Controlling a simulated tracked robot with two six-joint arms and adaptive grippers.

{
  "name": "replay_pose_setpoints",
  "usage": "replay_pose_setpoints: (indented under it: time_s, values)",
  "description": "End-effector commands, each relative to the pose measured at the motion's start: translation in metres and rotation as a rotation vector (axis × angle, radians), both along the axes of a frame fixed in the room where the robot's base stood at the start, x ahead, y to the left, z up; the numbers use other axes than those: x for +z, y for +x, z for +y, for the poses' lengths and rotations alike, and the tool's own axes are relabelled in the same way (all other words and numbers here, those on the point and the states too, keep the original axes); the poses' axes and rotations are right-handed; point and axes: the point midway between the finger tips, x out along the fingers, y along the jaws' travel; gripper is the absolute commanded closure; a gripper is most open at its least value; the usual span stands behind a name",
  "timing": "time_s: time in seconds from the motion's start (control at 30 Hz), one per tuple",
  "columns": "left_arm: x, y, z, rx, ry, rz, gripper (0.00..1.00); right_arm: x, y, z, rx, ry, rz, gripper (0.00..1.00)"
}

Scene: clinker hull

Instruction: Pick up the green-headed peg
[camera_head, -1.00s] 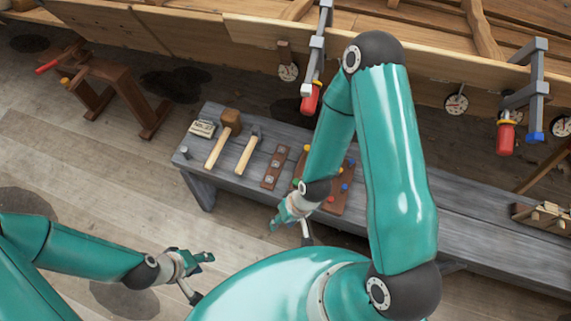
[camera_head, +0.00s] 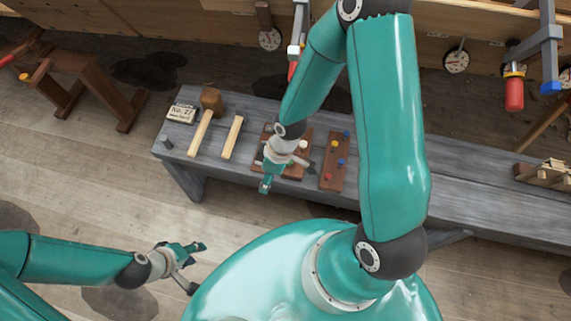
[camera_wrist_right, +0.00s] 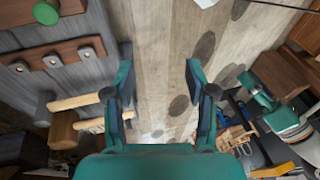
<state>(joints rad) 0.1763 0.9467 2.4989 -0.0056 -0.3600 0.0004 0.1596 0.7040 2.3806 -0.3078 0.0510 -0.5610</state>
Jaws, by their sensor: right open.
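The green-headed peg (camera_wrist_right: 46,12) shows at the top left of the right wrist view, on a brown board (camera_wrist_right: 72,5) that is cut by the frame edge. In the head view I cannot make it out. My right gripper (camera_wrist_right: 163,90) is open and empty, with bare floor showing between its fingers. In the head view the right gripper (camera_head: 266,184) hangs at the bench's front edge and covers part of the boards behind it. My left gripper (camera_head: 196,248) is over the floor at lower left, away from the bench, and its jaw opening is unclear.
The grey bench (camera_head: 450,200) carries a mallet (camera_head: 204,125), a light handle (camera_head: 232,138), a No. 27 sign (camera_head: 182,113) and a board (camera_head: 333,160) with blue, red and yellow heads. A hook board (camera_wrist_right: 52,60) lies near the peg. The hull stands behind.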

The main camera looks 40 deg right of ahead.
Motion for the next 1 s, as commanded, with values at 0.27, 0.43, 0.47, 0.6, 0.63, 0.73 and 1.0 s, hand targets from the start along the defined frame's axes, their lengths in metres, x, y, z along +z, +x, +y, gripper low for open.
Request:
replay_pose_setpoints:
  time_s: [0.27,0.43,0.47,0.6,0.63,0.73,1.0]
  values:
    - [-0.093,0.0,0.0,0.0,0.0,0.0,0.6,-0.009,0.037,-0.057,0.968,-0.181,-0.22,0.44]
    - [-0.112,0.0,0.0,0.0,0.0,0.0,0.6,0.003,0.044,-0.086,1.274,-0.264,-0.229,0.44]
    - [-0.113,0.0,0.0,0.0,0.0,0.0,0.6,0.003,0.044,-0.088,1.303,-0.272,-0.228,0.44]
    - [-0.12,0.0,0.0,0.0,0.0,-0.001,0.6,-0.007,0.044,-0.095,1.362,-0.284,-0.221,0.44]
    - [-0.122,0.0,0.0,0.0,0.0,-0.001,0.6,-0.011,0.044,-0.095,1.365,-0.284,-0.22,0.44]
    - [-0.129,0.0,0.0,0.0,0.0,-0.001,0.6,-0.029,0.043,-0.095,1.365,-0.282,-0.22,0.44]
    - [-0.139,0.0,0.0,0.0,0.0,0.0,0.6,-0.057,0.044,-0.095,1.361,-0.283,-0.222,0.44]
